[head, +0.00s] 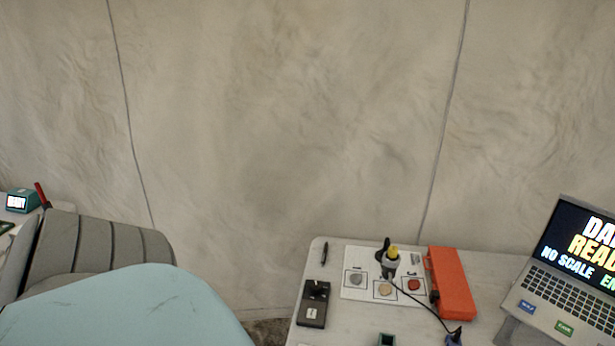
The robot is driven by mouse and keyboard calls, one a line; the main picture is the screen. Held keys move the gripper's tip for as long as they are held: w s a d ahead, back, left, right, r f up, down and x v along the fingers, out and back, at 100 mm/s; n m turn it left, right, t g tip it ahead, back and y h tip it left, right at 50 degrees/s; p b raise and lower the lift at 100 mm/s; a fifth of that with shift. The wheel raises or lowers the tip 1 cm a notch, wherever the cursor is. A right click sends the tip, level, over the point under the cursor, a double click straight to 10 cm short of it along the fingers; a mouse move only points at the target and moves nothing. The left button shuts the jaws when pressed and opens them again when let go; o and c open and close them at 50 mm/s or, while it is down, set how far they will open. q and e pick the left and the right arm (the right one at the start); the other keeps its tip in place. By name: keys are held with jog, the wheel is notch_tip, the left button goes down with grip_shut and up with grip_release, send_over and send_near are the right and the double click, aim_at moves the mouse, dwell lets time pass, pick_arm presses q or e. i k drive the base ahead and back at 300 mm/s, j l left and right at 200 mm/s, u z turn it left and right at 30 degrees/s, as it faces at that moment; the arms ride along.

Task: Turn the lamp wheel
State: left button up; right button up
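I see no part that is clearly a lamp wheel. A small upright device with a yellow top (393,253) stands on the white sheet, with a black part at its left side; whether it is the lamp, and whether it has a wheel, is too small to tell. Neither of my grippers is in view.
The pale table (335,333) holds a white sheet (356,261) with three framed round pieces, an orange case (452,283), a black box (314,303), a pen (324,254) and an open laptop (572,275). A light blue surface (130,310) and grey padded shape (95,245) fill the lower left.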

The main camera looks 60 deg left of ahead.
aim_at(316, 286)
jog(key=u, duration=1.75)
